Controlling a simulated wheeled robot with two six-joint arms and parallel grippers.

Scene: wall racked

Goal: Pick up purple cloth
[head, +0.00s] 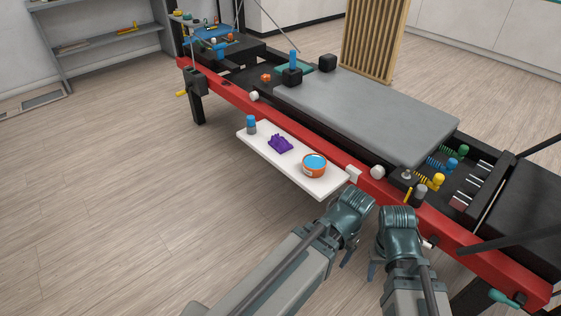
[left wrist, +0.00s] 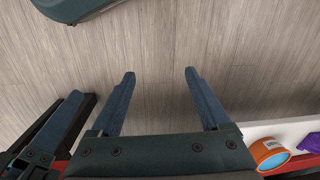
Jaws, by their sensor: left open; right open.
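The purple cloth (head: 280,143) lies crumpled on a narrow white shelf (head: 313,186) on the near side of the red-framed bench, between a blue-and-grey bottle (head: 251,124) and an orange tin with a blue top (head: 314,165). In the left wrist view, part of the cloth (left wrist: 311,141) shows at the right edge, beyond the tin. My left gripper (left wrist: 160,85) is open and empty over the floor, to the side of the shelf. My right gripper (head: 402,258) is open near the bench's red rail, farther right; its fingers are partly hidden by its wrist.
The bench's red rail (head: 310,142) runs behind the shelf, with a grey pad (head: 365,110) beyond it. Coloured springs (head: 437,181) and small blocks sit at the right. The wooden floor (head: 130,190) to the left is clear.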

